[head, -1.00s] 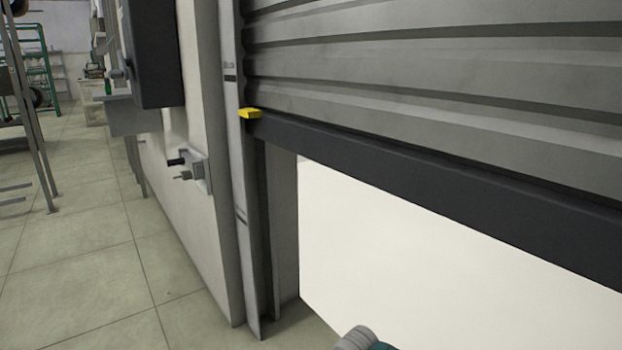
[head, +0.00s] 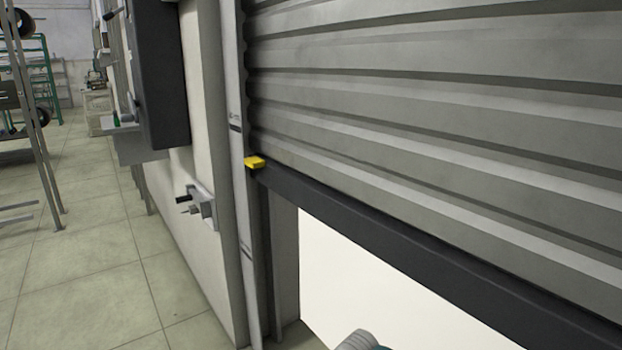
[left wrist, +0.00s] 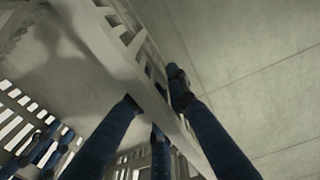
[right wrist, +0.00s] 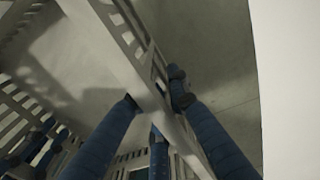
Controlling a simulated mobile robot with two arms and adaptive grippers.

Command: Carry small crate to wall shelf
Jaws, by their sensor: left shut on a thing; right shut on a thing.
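The small crate shows only in the wrist views. It is pale grey with slatted walls. My left gripper (left wrist: 154,90) is shut on a crate wall, with blue fingers on both sides of the rim (left wrist: 103,42). My right gripper (right wrist: 153,90) is shut in the same way on a wall of the crate (right wrist: 105,55). More dark blue shapes show by the slats at the lower left of both wrist views; I cannot tell what they are. Neither gripper nor the crate shows clearly in the head view. I cannot make out the wall shelf for certain.
A partly raised roller door (head: 430,110) fills the right, with a bright opening (head: 370,275) below it. A dark wall cabinet (head: 158,75), a grey ledge (head: 140,150) and a wall-mounted crank (head: 200,207) line the wall. Tiled floor (head: 90,260) is clear at left, beside a metal rack (head: 45,150).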

